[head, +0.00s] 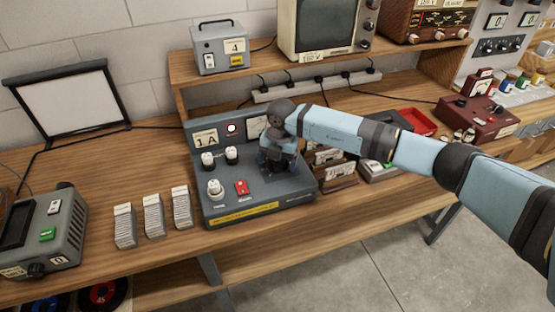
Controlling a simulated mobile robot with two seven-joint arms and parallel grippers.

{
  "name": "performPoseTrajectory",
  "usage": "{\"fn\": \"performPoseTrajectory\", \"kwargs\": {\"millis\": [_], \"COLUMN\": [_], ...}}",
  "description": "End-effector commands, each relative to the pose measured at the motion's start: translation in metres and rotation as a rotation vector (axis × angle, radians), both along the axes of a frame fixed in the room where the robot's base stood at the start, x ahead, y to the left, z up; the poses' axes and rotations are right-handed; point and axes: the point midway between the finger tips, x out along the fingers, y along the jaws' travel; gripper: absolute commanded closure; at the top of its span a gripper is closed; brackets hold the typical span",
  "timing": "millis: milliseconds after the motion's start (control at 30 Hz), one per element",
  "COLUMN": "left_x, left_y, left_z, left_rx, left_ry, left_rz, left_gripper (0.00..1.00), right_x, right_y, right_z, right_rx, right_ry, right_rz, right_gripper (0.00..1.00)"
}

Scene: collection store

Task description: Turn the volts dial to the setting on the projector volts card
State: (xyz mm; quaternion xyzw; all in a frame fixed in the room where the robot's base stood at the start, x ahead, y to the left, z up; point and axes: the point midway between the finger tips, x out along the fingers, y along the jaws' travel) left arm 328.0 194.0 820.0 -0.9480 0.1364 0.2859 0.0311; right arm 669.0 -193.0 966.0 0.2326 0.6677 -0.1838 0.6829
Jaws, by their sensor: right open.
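A dark grey control box (240,193) stands on the wooden bench, with several pale knobs, a red switch (241,187) and a yellow strip along its front edge. A card reading "1 A" (205,138) is on its back panel, beside a lit lamp (232,128). My right gripper (279,167) points down over the right part of the box's top. It is open, and its hand hides what lies beneath it. I cannot pick out the volts dial; it may be under the hand. I cannot tell which card is the projector volts card. My left gripper is out of view.
Card stacks (153,215) stand left of the box, and a grey-green device (45,232) is further left. A rack of cards (332,168) stands close to its right, with a red tray (418,122) beyond. A shelf (385,54) with instruments runs behind.

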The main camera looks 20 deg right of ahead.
Motion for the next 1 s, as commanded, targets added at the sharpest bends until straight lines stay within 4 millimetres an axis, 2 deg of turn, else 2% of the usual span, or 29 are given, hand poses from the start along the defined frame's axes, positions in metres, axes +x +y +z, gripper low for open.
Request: {"fn": "performPoseTrajectory", "kwargs": {"millis": [167, 267, 700, 833, 1000], "left_x": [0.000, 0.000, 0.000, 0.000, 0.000], "left_y": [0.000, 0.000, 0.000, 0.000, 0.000], "left_z": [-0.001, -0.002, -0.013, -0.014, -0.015], "left_rx": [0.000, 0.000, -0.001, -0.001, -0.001], "left_ry": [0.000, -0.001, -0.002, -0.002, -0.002], "left_rz": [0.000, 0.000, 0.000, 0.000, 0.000], "left_gripper": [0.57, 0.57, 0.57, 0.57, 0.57], "right_x": [0.000, 0.000, -0.004, -0.005, -0.006], "right_y": [-0.001, -0.002, -0.007, -0.008, -0.008], "right_z": [0.006, 0.020, 0.114, 0.130, 0.137], "right_rx": [0.000, -0.001, 0.000, 0.000, 0.000], "right_ry": [-0.001, -0.003, -0.003, -0.001, 0.000], "right_rz": [0.000, 0.000, 0.001, 0.000, -0.001], "right_gripper": [0.13, 0.13, 0.13, 0.13, 0.13]}}
